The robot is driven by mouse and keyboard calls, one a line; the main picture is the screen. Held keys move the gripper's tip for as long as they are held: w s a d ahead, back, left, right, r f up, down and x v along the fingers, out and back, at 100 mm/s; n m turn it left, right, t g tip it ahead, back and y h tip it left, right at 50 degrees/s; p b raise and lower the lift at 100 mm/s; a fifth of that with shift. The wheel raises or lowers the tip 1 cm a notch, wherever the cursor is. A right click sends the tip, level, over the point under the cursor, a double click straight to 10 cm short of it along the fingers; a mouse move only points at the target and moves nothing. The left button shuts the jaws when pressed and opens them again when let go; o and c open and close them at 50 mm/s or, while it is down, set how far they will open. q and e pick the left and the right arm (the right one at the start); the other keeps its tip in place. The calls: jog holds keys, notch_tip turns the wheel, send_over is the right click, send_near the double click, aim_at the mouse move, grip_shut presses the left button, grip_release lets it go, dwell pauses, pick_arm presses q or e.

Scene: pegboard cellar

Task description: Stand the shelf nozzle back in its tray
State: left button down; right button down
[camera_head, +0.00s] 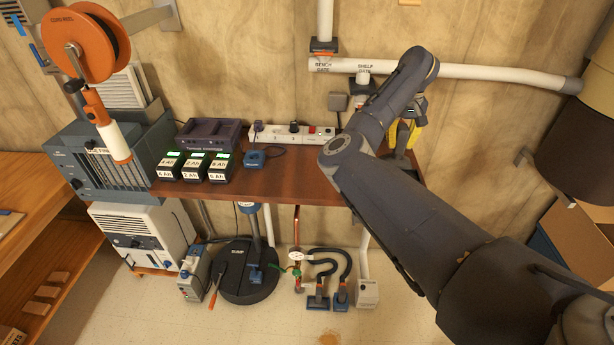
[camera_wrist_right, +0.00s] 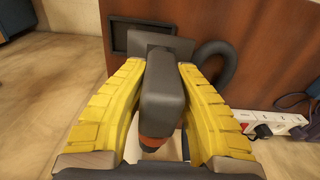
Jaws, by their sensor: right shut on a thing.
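The nozzle (camera_wrist_right: 163,98) is dark grey with a wide head and an orange collar below. In the right wrist view it sits between the yellow fingers of my right gripper (camera_wrist_right: 160,85), which is shut on it. A shallow dark rectangular tray (camera_wrist_right: 117,38) lies on the brown bench top just beyond the nozzle head, which partly covers it. I cannot tell whether they touch. In the head view my right gripper (camera_head: 404,134) is at the bench's right end, and my arm hides most of it. My left gripper is not in view.
A dark hose (camera_wrist_right: 226,62) curls beside the nozzle. A power strip (camera_head: 290,134) lies along the bench's back edge. Labelled batteries (camera_head: 195,166) and a dark charger (camera_head: 210,134) stand further left. A white pipe (camera_head: 470,72) runs along the wall above the gripper.

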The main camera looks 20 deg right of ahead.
jog(key=shift+s+d, duration=0.25)
jog(key=shift+d, duration=0.65)
jog(key=shift+s+d, duration=0.2)
jog(key=shift+d, duration=0.7)
jog(key=shift+f, duration=0.15)
jog(key=shift+f, duration=1.3)
jog(key=shift+f, duration=1.4)
dwell(3.1)
jog(key=c, duration=1.1)
grip_release()
